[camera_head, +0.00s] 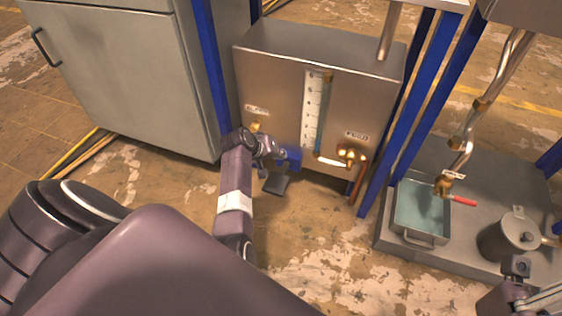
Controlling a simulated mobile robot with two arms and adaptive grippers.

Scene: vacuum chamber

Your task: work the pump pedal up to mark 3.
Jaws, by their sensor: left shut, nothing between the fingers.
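The dark pump pedal (276,185) sits low in front of the metal tank (280,75), beside a blue block (292,158). The tank's front has a white numbered scale (313,108) with a sight tube (325,112) along its right side. The tube looks teal; its level is too small to read surely. My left gripper (277,152) is shut and empty, just above the pedal and close to the blue block. I cannot tell whether it touches either. My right gripper (525,296) is partly in view at the bottom right corner; its fingers are unclear.
Brass fittings (350,156) stick out of the tank's lower right. Blue posts (412,110) flank the tank. A grey cabinet (130,75) stands left. On a grey platform at right are a water-filled basin (422,208), a red handle (463,200) and a metal pot (508,236).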

